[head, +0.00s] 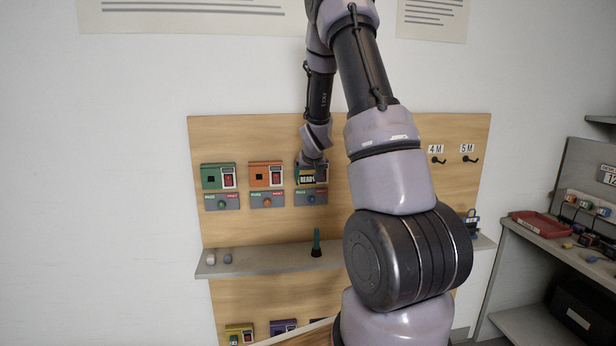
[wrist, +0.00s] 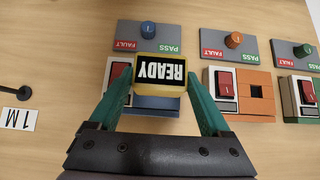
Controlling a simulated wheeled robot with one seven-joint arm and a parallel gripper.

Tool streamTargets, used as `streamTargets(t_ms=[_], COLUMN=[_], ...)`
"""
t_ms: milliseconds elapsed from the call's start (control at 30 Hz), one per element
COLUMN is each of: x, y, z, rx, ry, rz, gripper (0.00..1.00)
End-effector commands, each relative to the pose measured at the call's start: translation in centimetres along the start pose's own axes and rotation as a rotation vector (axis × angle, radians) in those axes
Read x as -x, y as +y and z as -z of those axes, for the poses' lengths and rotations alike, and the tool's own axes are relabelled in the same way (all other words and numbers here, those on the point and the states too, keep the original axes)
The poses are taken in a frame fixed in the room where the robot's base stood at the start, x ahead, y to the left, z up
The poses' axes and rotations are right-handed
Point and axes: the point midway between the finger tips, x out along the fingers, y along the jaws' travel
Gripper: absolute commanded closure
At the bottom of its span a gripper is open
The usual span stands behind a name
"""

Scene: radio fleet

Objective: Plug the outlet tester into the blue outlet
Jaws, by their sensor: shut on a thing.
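The outlet tester (wrist: 160,72) is a yellow-edged block with a black and white READY display, upside down in the wrist view. My gripper (wrist: 160,88) is shut on it, a teal finger on each side. The blue outlet (wrist: 157,103) is directly behind the tester, with its red switch (wrist: 119,76) at the left. The tester covers its socket, so I cannot tell whether they touch or are apart.
The orange outlet (head: 265,175) and green outlet (head: 218,176) are beside it on the wooden board (head: 240,135). A grey PASS/FAULT panel with a blue knob (wrist: 148,29) adjoins the blue outlet. A shelf (head: 265,261) runs below. Hooks (head: 437,160) are at the right.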

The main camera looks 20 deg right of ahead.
Motion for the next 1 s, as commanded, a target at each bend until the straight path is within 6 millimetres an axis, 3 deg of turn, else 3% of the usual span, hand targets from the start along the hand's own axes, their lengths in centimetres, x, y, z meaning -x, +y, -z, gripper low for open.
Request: streamTargets(t_ms=[1000], x=[-0.6], y=[0.06], z=[0.67], rx=[-0.001], ry=[0.001], rz=[-0.001], gripper=[0.72])
